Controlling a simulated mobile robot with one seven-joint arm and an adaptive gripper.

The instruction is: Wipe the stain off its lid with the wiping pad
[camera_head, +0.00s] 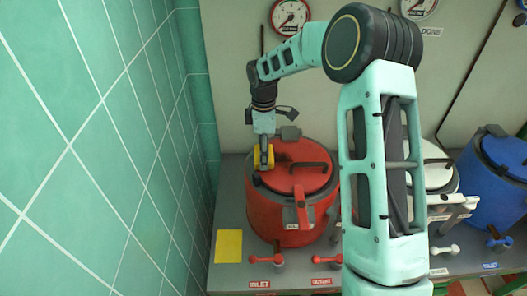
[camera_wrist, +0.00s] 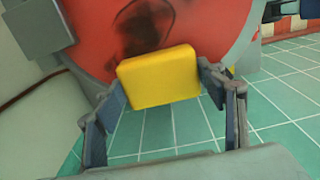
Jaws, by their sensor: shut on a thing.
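The red kettle (camera_head: 265,215) stands on the grey bench beside the tiled wall, with its red lid (camera_head: 305,178) on top. A dark, smudgy stain (camera_wrist: 143,28) shows on the lid in the wrist view, just beyond the pad. My gripper (camera_wrist: 161,80) is shut on the yellow wiping pad (camera_wrist: 158,78), one finger at each side. In the head view the pad (camera_head: 257,158) is at the lid's left edge. I cannot tell whether it touches the lid. My arm hides part of the neighbouring white kettle.
A white kettle (camera_head: 438,178) and a blue kettle (camera_head: 480,188) stand to the right. A flat yellow square (camera_head: 228,246) lies on the bench at front left. Red valve handles (camera_head: 265,261) line the front. The tiled wall (camera_head: 130,150) is close on the left.

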